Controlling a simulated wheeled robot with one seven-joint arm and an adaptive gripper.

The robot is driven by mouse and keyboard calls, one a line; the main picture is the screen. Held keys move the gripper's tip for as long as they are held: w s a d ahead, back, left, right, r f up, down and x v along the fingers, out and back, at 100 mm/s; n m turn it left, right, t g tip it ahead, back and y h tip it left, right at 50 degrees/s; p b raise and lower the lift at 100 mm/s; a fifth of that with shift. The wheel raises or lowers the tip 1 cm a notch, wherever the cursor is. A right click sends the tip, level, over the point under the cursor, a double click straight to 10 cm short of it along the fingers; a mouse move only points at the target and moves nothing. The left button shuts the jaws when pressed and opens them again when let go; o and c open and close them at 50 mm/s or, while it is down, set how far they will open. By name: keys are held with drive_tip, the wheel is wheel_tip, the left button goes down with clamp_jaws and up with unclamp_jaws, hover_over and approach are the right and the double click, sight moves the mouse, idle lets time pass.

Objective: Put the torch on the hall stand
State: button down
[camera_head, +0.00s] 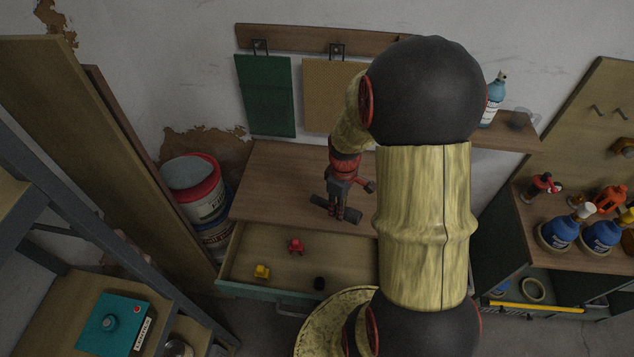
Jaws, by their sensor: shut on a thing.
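The torch (352,215) is a dark cylinder, lying roughly level across my gripper's fingertips. My gripper (339,211) points down and is shut on the torch near its middle. Both are over the front part of the wooden top of what looks like the hall stand (275,185). I cannot tell whether the torch touches the top. The stand's drawer (245,258) is pulled open below, with a red toy car (296,246), a yellow toy car (262,271) and a small dark object (319,283) in it. My arm hides the right part of the stand.
White buckets (192,180) stand left of the stand. Green (266,95) and tan (325,95) boards hang behind it. A spray bottle (494,100) stands on a wall shelf at right. A workbench (525,225) with blue bottles is further right. The stand top's left part is clear.

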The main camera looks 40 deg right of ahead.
drive_tip(key=w+f, duration=0.3)
drive_tip(key=w, duration=0.1)
drive_tip(key=w+d+f+b, duration=0.1)
drive_tip(key=w+f, duration=0.2)
drive_tip(key=w, duration=0.1)
drive_tip(key=w+d+f+b, duration=0.1)
drive_tip(key=w+f, duration=0.2)
drive_tip(key=w, duration=0.2)
drive_tip(key=shift+d+f, duration=0.1)
drive_tip(key=shift+f, duration=0.05)
drive_tip(key=shift+w+f+b, duration=0.15)
drive_tip(key=shift+f+b, duration=0.05)
drive_tip(key=shift+b, duration=0.1)
drive_tip(key=shift+w+d+f+b, duration=0.15)
drive_tip(key=shift+f+b, duration=0.25)
drive_tip(key=shift+f, duration=1.25)
drive_tip(key=shift+f, duration=0.2)
drive_tip(key=c, duration=1.7)
unclamp_jaws()
drive_tip(key=shift+o, duration=0.6)
drive_tip(key=shift+r, duration=0.1)
